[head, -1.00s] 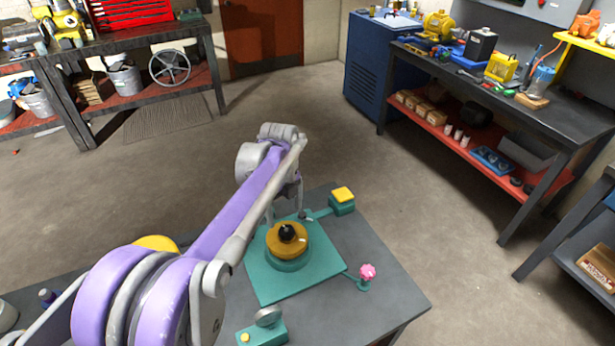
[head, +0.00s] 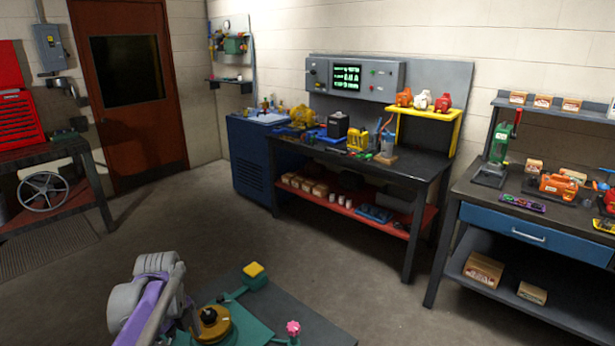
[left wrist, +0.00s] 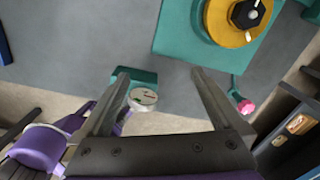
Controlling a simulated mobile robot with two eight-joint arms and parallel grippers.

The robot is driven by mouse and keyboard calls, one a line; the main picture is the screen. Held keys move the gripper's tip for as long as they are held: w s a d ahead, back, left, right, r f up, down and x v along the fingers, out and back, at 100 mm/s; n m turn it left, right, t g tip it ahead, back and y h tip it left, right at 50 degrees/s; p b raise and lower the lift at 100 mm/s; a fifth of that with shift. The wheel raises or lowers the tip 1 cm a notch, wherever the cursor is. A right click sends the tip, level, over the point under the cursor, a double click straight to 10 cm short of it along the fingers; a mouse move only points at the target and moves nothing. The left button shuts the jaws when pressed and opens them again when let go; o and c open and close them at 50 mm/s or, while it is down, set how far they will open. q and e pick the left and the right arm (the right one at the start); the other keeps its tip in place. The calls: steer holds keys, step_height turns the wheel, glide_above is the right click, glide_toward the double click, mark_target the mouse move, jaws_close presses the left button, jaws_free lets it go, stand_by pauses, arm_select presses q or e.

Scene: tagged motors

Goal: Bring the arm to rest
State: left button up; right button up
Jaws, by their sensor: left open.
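My left arm (head: 150,300), purple and grey, reaches in from the bottom left of the head view over the near table; its gripper is hidden there. In the left wrist view my left gripper (left wrist: 158,72) is open and nothing is between its fingers. A teal plate (left wrist: 175,38) with a yellow disc (left wrist: 216,25) and black knob (left wrist: 249,14) lies beyond the fingertips. The disc also shows beside my arm in the head view (head: 222,326). My right gripper is in neither view.
Around the plate are a yellow-topped teal block (head: 254,275), a pink knob (head: 293,328) and a teal block with a round disc (left wrist: 144,97). Workbenches stand at the back (head: 440,165) and right (head: 465,200). Open floor (head: 330,270) lies between.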

arm_select(q)
steer(key=s+d+n, duration=0.2)
steer(key=n, duration=0.1)
steer(key=s+d+n+t, duration=0.1)
steer(key=s+d+n, duration=0.1)
steer(key=s+n, duration=0.1)
steer(key=s+d+n+t, duration=0.1)
steer(key=s+d+n, duration=0.1)
steer(key=s+n, duration=0.1)
steer(key=shift+s+r+n, duration=0.2)
steer(key=shift+r+n, duration=0.2)
steer(key=s+d+f+n+t, duration=0.1)
steer(key=s+d+f+n, duration=0.1)
steer(key=s+n, duration=0.3)
steer(key=s+d+f+n+t, duration=0.2)
steer(key=s+n, duration=0.4)
steer(key=n, duration=0.1)
steer(key=shift+d+f+t, duration=0.25)
steer(key=shift+f+t, duration=0.05)
steer(key=shift+f, duration=0.1)
steer(key=shift+a, duration=0.15)
